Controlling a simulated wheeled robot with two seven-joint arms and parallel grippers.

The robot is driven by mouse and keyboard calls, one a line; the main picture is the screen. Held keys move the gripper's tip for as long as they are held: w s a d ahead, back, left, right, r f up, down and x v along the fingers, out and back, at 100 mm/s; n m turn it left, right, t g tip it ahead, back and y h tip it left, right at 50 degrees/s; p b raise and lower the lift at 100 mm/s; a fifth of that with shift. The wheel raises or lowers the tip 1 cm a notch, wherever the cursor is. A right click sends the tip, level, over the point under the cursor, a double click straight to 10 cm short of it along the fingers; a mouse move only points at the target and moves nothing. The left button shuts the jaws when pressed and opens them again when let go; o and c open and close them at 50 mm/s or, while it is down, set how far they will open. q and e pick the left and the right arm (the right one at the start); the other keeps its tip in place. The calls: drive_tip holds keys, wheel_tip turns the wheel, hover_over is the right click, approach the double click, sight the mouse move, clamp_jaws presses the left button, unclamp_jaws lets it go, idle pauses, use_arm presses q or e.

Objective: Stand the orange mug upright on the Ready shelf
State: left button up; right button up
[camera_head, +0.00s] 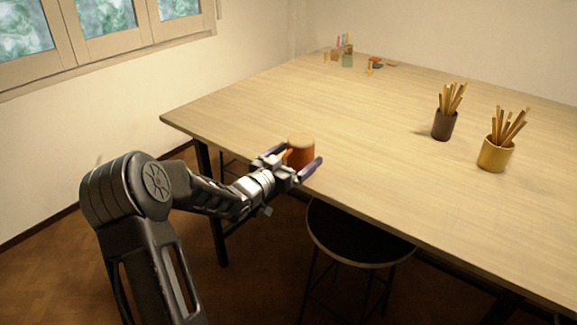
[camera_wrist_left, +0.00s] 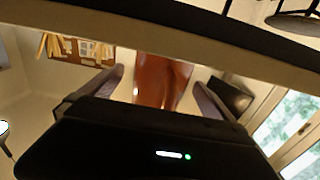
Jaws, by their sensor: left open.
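The orange mug (camera_head: 301,150) stands near the table's front left edge. Its top looks flat, tan and closed, as if it is bottom up, but I cannot be sure. My left gripper (camera_head: 302,157) is open, with its fingers on either side of the mug. In the left wrist view the mug (camera_wrist_left: 163,82) is between the two fingers (camera_wrist_left: 160,88), with gaps visible on both sides. I cannot make out a Ready shelf for certain in either view. My right gripper is not in view.
The wooden table (camera_head: 300,105) is mostly clear in the middle. A brown pot (camera_head: 444,126) and a yellow pot (camera_head: 495,154) of sticks stand at the right. Small items (camera_head: 347,60) sit at the far corner. A round stool (camera_head: 355,238) stands by the front edge.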

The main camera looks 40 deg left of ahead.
sight(294, 150)
use_arm(q)
drive_tip(key=shift+w, duration=0.75)
drive_tip(key=shift+c, duration=0.2)
drive_tip(key=shift+r, duration=0.1)
drive_tip(key=c, duration=1.5)
drive_tip(key=shift+r+p, duration=0.7)
drive_tip(key=shift+r, duration=0.55)
drive_tip(key=s+p, duration=0.2)
drive_tip(key=s, duration=1.2)
drive_tip(key=shift+d, duration=0.15)
